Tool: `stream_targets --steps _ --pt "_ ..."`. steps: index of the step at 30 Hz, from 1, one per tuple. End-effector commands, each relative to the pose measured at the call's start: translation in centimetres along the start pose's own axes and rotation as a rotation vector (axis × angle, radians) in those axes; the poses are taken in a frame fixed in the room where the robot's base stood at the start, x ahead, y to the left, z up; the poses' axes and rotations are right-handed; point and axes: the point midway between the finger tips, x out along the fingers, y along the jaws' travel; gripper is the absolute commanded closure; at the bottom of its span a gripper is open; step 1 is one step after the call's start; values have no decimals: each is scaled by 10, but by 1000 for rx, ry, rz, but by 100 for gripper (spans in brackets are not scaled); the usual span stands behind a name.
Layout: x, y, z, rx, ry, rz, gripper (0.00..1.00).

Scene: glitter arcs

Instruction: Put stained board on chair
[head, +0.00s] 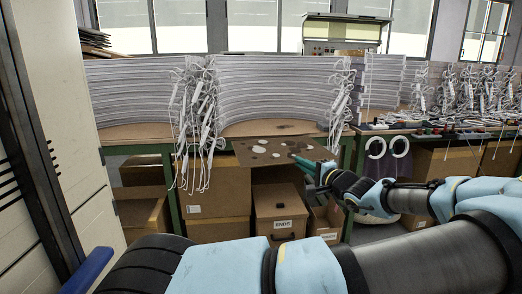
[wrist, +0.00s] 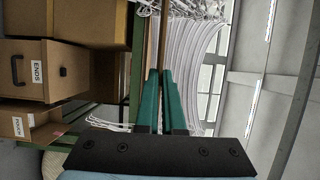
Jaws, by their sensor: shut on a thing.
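The stained board (head: 270,157), a thin brown sheet with dark and whitish spots, is in front of the workbench, at about its top edge in the head view. My gripper (head: 301,162) is shut on the board's right side with its green fingers. In the wrist view the fingers (wrist: 161,98) point away from the camera, and the board shows as a thin brown strip (wrist: 163,38) between them, nearly edge-on. A blue bar (head: 88,272) at the lower left of the head view may belong to a chair; I cannot tell. No whole chair is visible.
The workbench (head: 140,132) carries stacked curved white strips (head: 275,100) and hanging white cables (head: 198,115). Cardboard boxes (head: 215,180) and a labelled drawer box (head: 281,210) stand beneath. A pale cabinet (head: 50,120) stands at left. Tools (head: 450,125) clutter the right bench.

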Motion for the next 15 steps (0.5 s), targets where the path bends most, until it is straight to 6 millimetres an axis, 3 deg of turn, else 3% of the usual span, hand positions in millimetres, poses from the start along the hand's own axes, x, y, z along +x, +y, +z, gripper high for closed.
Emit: stream_targets --steps 8,15 --pt "24 51 60 5 -123 10 100" --pt "46 104 146 3 -285 6 100"
